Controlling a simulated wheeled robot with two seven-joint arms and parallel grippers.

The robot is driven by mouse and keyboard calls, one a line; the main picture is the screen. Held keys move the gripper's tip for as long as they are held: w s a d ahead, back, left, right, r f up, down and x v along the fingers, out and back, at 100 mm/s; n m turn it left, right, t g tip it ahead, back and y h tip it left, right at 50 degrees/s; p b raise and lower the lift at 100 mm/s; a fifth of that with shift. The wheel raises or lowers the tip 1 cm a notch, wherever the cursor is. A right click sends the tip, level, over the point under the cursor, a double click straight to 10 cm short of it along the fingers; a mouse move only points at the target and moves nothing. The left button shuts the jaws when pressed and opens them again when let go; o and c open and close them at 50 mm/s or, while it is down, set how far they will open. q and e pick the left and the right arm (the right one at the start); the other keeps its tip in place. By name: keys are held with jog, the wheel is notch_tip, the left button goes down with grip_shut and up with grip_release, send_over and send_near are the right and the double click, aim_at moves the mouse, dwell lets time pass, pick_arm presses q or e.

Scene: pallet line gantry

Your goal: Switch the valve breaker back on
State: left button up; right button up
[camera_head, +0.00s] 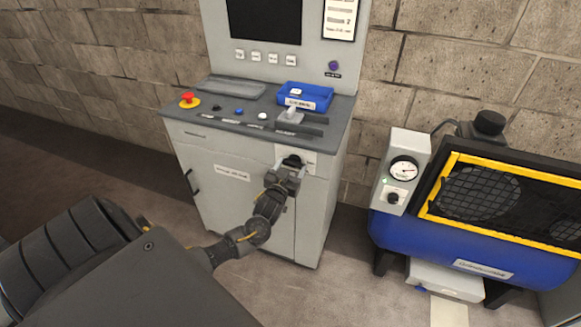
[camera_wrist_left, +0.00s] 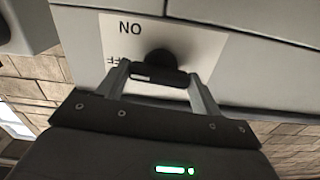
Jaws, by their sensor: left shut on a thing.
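The valve breaker is a black rotary handle (camera_wrist_left: 160,62) on a pale label plate on the front of the grey control cabinet. The plate (camera_wrist_left: 205,42) has lettering that reads "NO" and part of another word in the left wrist view. My left gripper (camera_wrist_left: 160,80) is shut on the black handle, with one finger on each side of it. In the head view my left gripper (camera_head: 288,170) reaches up to the handle (camera_head: 292,160) at the cabinet's upper right front. The fingers and handle hide part of the plate. My right gripper is not in view.
The grey cabinet (camera_head: 235,205) has a desk top with a red stop button (camera_head: 187,99), several small buttons and a blue tray (camera_head: 305,97).

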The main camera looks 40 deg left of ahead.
pick_arm(q)
jog(key=m+p, duration=0.1)
jog(key=m, duration=0.2)
jog(key=shift+r+p, duration=0.15)
jog(key=shift+p, duration=0.15)
jog(key=m+p, duration=0.2)
jog(key=m, duration=0.3)
jog(key=shift+m, duration=0.3)
jog(key=m+p, duration=0.2)
jog(key=m, duration=0.3)
jog(key=shift+m+p, duration=0.75)
jog(key=shift+m, duration=0.85)
jog(key=shift+f, duration=0.2)
jog(key=o, duration=1)
jog(key=shift+s, duration=0.15)
